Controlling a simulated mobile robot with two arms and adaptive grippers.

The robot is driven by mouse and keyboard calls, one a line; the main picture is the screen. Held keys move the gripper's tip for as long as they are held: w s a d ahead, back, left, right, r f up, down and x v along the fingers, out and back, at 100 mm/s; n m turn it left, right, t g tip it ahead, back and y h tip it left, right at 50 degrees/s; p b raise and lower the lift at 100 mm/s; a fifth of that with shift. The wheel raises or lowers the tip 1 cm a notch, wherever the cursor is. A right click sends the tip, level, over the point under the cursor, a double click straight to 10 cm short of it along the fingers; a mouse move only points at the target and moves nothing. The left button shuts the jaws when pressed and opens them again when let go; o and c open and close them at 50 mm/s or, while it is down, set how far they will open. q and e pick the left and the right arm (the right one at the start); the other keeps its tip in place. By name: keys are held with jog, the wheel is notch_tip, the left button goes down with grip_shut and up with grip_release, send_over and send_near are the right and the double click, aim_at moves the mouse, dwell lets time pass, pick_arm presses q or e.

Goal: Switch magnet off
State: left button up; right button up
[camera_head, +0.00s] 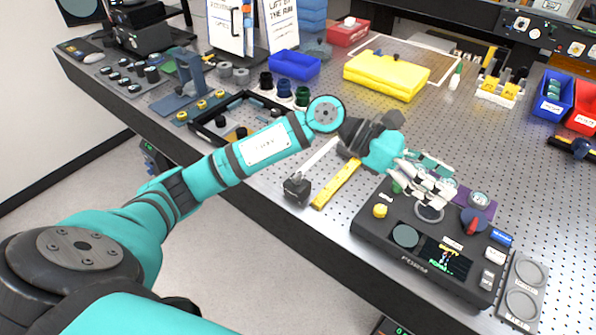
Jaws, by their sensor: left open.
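My left gripper (432,192) is open, reaching in from the left over the back part of a black instrument box (367,225). Its pale fingers are above a round ring (429,211) on the box; I cannot tell whether they touch it. A red and dark knob (474,221) is just right of the fingers. A dial (479,199) on a purple plate stands behind the knob. No part in view is clearly labelled as the magnet switch. The gripper hides part of the box's back edge. My right gripper is not in view.
A yellow button (380,210) and a lit screen (443,257) are on the box. A dark block (297,189) and a yellow bar (337,184) lie left of it. A yellow case (385,75) and a blue bin (294,65) stand behind.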

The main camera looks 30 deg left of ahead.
pick_arm(q)
jog(key=w+a+f+m+y, duration=0.1)
jog(key=a+f+m+y, duration=0.1)
jog(key=a+y, duration=0.3)
jog(key=w+a+f+m+y, duration=0.1)
jog(key=w+a+f+y, duration=0.1)
jog(key=a, duration=0.5)
notch_tip(320, 180, up, 3)
jog(key=g+y, duration=0.2)
jog(key=y, duration=0.6)
send_over(297, 174)
jog(key=shift+m, duration=0.3)
notch_tip(297, 174, down, 17)
jog(key=shift+r+p, duration=0.1)
jog(key=shift+p, duration=0.95)
jog(key=c, duration=1.1)
